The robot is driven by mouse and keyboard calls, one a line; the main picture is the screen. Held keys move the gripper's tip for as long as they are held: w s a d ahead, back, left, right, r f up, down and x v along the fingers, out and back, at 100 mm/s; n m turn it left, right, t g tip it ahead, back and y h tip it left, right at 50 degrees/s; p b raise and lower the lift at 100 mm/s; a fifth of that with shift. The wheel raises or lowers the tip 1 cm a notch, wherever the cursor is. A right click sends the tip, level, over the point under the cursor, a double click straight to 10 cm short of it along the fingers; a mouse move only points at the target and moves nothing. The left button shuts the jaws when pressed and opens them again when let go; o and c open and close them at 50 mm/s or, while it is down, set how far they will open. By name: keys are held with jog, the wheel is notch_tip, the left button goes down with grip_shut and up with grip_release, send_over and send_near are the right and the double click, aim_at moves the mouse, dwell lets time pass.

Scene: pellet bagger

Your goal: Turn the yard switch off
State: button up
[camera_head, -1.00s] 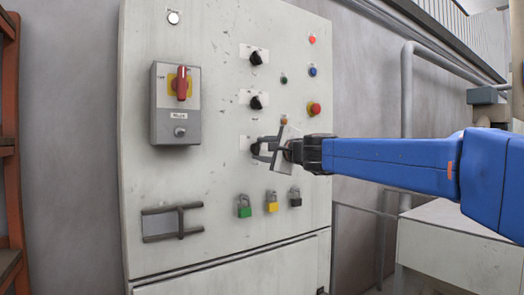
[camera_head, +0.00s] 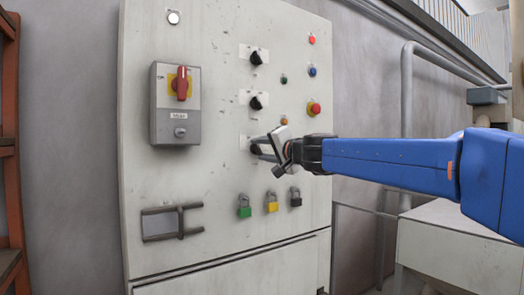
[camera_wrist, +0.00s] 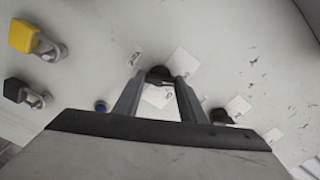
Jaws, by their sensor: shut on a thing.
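The lowest of three black rotary knobs (camera_head: 255,148) sits on the pale control cabinet, on a white label plate that I cannot read. My gripper (camera_head: 262,149) reaches in from the right and is shut on this knob. In the wrist view the two fingers (camera_wrist: 158,86) hold the dark knob (camera_wrist: 158,73) between their tips. Its upper part shows beyond them, with the label plates (camera_wrist: 184,63) beside it. The fingers hide much of the knob, so I cannot tell where its pointer stands.
Above are the middle knob (camera_head: 257,102) and top knob (camera_head: 256,58). A red emergency button (camera_head: 313,109) and small buttons are to the right. Green (camera_head: 244,207), yellow (camera_head: 271,203) and black (camera_head: 295,197) padlocks hang below. A red-handled isolator box (camera_head: 175,120) is at left.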

jog(key=shift+f+n, duration=0.1)
jog(key=shift+n, duration=0.2)
dwell(0.4)
jog(key=o, duration=1.1)
jog(key=shift+c, duration=0.2)
jog(key=v, duration=1.7)
jog(key=shift+d, duration=0.15)
jog(key=shift+s, duration=0.1)
